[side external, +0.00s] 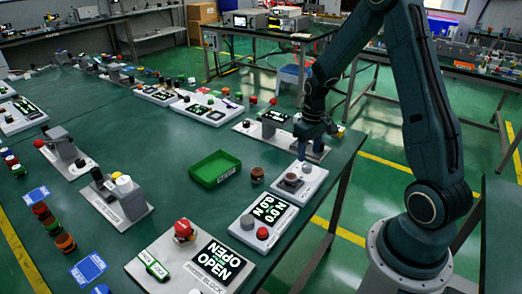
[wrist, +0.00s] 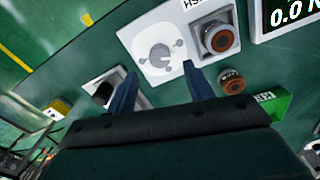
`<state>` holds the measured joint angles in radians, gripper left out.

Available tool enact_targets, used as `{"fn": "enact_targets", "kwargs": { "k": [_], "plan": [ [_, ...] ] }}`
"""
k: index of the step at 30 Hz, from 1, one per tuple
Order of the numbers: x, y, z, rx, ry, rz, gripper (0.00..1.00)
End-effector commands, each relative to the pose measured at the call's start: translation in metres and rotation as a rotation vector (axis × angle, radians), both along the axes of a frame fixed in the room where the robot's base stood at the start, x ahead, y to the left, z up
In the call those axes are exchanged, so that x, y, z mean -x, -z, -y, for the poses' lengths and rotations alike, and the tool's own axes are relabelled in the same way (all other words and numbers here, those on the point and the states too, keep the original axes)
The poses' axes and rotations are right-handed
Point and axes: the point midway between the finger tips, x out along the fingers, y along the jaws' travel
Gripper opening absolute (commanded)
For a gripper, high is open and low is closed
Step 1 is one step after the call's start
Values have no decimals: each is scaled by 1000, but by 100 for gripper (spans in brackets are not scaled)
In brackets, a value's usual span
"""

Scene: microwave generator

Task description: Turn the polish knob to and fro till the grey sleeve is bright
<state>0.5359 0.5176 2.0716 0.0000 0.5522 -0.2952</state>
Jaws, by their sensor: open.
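My gripper (side external: 314,150) is open and points down over the far end of a white station (side external: 308,186) at the table's right edge. In the wrist view its two blue fingers (wrist: 159,70) are apart with nothing between them. Just beyond the fingertips is a round white dial-like part (wrist: 160,48) with small grey spokes. Beside it on the station is a dark square mount (wrist: 203,26) holding a brown-ringed round piece (wrist: 222,41); it also shows in the side view (side external: 292,178). I cannot tell which part is the polish knob, and no grey sleeve is clearly identifiable.
A loose brown-topped cylinder (side external: 257,174) stands on the table beside the station. A green tray (side external: 215,168) lies to its left.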

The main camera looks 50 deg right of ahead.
Motion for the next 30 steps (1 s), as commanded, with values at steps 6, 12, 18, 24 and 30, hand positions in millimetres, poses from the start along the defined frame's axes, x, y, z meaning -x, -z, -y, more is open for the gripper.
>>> {"fn": "enact_targets", "kwargs": {
  "k": [6,12,18,24,30],
  "plan": [
    [-1,-37,1,3,0,4,52],
    [-1,-67,0,2,0,4,52],
    [0,-83,0,1,0,2,52],
    [0,-87,0,0,0,0,52],
    [0,-86,0,0,0,1,52]
  ]
}}
